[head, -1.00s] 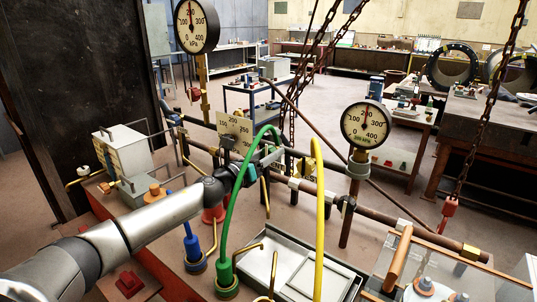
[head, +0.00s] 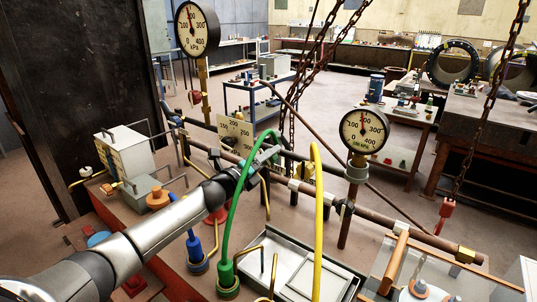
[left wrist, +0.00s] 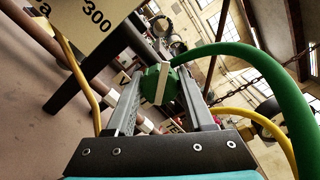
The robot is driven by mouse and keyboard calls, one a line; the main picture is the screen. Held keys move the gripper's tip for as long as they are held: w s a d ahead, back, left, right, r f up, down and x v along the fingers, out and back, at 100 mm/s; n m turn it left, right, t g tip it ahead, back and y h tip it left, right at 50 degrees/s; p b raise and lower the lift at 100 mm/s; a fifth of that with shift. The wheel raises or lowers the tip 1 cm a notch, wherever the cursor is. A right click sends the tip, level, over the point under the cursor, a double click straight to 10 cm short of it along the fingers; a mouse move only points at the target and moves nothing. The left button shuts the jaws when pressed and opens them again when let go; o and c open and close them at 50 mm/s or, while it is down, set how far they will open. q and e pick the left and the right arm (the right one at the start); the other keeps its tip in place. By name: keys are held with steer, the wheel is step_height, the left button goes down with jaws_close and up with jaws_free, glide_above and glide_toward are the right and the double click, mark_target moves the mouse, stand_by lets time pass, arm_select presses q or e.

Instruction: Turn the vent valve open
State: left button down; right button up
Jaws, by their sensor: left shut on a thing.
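My left gripper (head: 268,155) reaches in from the left, among the pipes behind the arch of the green hose. In the left wrist view its two fingers (left wrist: 160,88) are shut on a green faceted knob with a pale bar across its face (left wrist: 162,84), which looks like the vent valve's handle. The bar stands nearly upright in that view, tilted slightly. In the head view the knob is hidden by the gripper and hose. My right gripper is not in view.
The green hose (head: 232,205) arches close beside my left gripper, and the yellow hose (head: 318,220) stands to its right. A dial gauge (head: 363,131) rises from the pipe at right, another (head: 196,29) at upper left. A scale plate (head: 235,134) is behind my wrist. Chains (head: 290,95) hang behind.

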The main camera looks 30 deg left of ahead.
arm_select(q)
steer(key=n+p, duration=0.2)
steer(key=n, duration=0.3)
steer(key=shift+n, duration=0.3)
steer(key=shift+n+p, duration=0.9)
steer(key=shift+n, duration=1.1)
steer(key=shift+f, duration=0.1)
steer(key=shift+c, duration=1.4)
jaws_free()
steer(key=shift+s, duration=0.1)
steer(key=s+a, duration=0.1)
steer(key=s, duration=1.4)
steer(key=shift+a, duration=0.1)
